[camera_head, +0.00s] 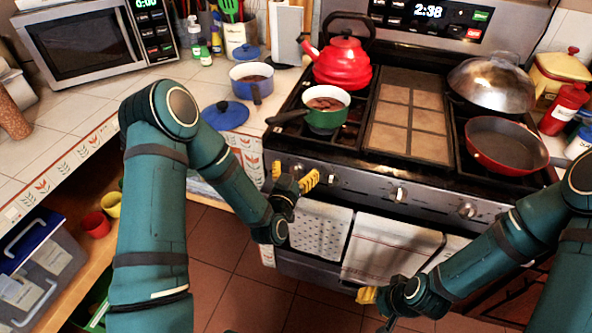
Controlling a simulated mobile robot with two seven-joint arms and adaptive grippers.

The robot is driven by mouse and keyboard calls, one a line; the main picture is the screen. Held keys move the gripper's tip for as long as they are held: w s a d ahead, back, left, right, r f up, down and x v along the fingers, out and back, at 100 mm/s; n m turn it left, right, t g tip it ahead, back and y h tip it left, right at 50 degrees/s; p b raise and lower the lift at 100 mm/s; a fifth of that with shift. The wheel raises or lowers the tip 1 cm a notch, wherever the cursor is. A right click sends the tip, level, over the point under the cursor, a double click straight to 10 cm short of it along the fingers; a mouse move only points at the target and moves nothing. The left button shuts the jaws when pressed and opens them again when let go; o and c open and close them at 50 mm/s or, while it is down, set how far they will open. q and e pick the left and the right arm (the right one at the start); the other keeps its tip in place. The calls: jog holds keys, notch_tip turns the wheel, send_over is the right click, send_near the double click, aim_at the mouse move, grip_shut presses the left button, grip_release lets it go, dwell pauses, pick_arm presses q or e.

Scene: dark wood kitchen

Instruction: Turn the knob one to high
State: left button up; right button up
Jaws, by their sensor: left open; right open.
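The stove's control panel (431,201) runs along its front edge, with several silver knobs. One knob (332,178) shows just right of my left gripper, another knob (399,194) is near the middle, and another knob (467,210) is further right. My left gripper (295,178) is open, with yellow fingertips, in front of the panel's left end. It covers part of the panel there, and I cannot tell whether it touches a knob. My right gripper (368,295) is low in front of the oven, away from the knobs; its fingers are only partly visible.
A red kettle (342,62), a green saucepan (324,120), a red frying pan (506,146) and a domed lid (492,82) sit on the stove. Towels (390,250) hang on the oven front below the knobs. A blue pot (251,77) stands on the left counter.

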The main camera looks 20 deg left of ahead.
pick_arm(q)
jog(key=c, duration=1.2)
jog(key=shift+n, duration=0.4)
jog(key=n, duration=0.4)
jog(key=shift+a+f, duration=0.1)
jog(key=shift+a, duration=0.25)
jog(key=shift+a+f+n, duration=0.15)
jog(key=shift+n, duration=1.85)
jog(key=shift+c, duration=0.2)
jog(key=o, duration=1.2)
jog(key=shift+o, duration=0.2)
